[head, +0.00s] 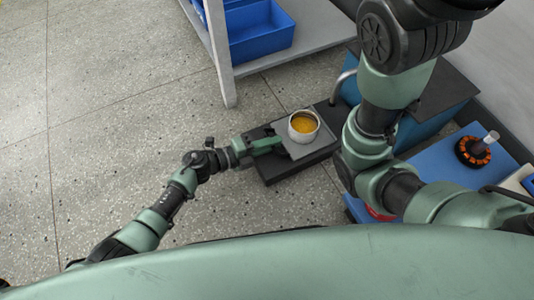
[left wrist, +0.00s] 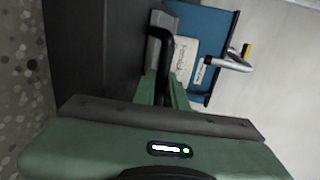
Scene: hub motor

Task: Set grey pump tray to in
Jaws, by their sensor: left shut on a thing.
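The grey pump tray (head: 272,172) is a dark, low slab sticking out to the left from the blue unit (head: 437,100), over the speckled floor. A round metal can (head: 304,126) with yellow-orange content stands on it. My left gripper (head: 268,144) is at the tray's left side, beside the can. In the left wrist view my left gripper (left wrist: 164,90) has its green fingers closed around a black bar-like handle (left wrist: 164,45), with a dark grey surface beside it. How the handle joins the tray is partly hidden. My right gripper is out of view; only the right arm shows.
A shelf (head: 300,42) with a blue bin (head: 262,32) stands behind the tray, its leg near it. A blue surface at right holds a black and orange round part (head: 473,152). A curved metal pipe (head: 341,84) rises behind the tray. The floor at left is clear.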

